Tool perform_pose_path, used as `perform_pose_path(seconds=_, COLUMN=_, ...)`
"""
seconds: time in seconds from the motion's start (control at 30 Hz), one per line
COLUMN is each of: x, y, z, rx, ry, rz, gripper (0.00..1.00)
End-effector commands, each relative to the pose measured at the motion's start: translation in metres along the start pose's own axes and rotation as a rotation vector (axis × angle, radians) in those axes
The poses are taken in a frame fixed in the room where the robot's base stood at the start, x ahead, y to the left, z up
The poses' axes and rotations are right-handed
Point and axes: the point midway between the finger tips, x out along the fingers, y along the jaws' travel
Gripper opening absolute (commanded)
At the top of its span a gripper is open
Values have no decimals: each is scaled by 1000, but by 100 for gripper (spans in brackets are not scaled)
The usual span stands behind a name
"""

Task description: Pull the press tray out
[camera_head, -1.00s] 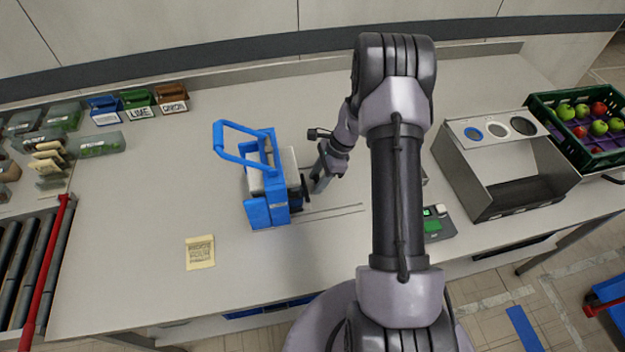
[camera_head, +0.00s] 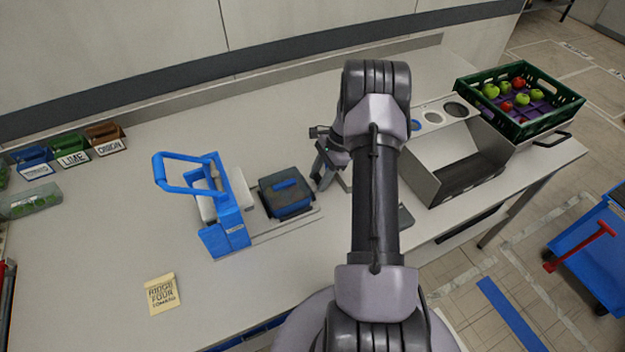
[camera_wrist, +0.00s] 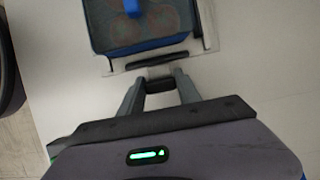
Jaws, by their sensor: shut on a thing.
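The blue press (camera_head: 222,215) stands upright on the counter left of centre, its blue handle loop raised at the upper left. The press tray (camera_head: 287,193), dark with a blue bar on top, is outside the press to its right, over the guide rails. My gripper (camera_head: 318,178) is at the tray's right side. In the wrist view the tray (camera_wrist: 150,35) fills the top middle, and my gripper (camera_wrist: 158,84) is shut on the dark handle (camera_wrist: 155,60) at its near edge. My arm hides part of the counter to the right.
A grey metal bin (camera_head: 455,160) with round openings and a green crate of apples (camera_head: 520,105) are at the right. Small labelled bins (camera_head: 70,150) stand at the far left. A yellow note (camera_head: 162,293) lies in front of the press. The counter between note and bins is clear.

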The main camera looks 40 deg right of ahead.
Motion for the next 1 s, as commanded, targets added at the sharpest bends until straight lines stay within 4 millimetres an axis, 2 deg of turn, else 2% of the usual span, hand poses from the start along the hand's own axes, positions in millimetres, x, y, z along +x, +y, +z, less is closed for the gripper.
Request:
perform_pose_path(seconds=0.33, x=-2, y=0, z=-4, rx=-2, ry=7, rz=-3, gripper=0)
perform_pose_path(seconds=0.37, x=-2, y=0, z=-4, rx=-3, ry=7, rz=-3, gripper=44)
perform_pose_path(seconds=0.47, x=-2, y=0, z=-3, rx=-2, ry=7, rz=-3, gripper=62)
perform_pose_path(seconds=0.8, x=-6, y=0, z=-2, rx=-2, ry=4, rz=-2, gripper=62)
perform_pose_path(seconds=0.87, x=-16, y=-1, z=-2, rx=-3, ry=6, rz=-3, gripper=62)
perform_pose_path(seconds=1.0, x=-59, y=-1, z=-2, rx=-1, ry=6, rz=-6, gripper=62)
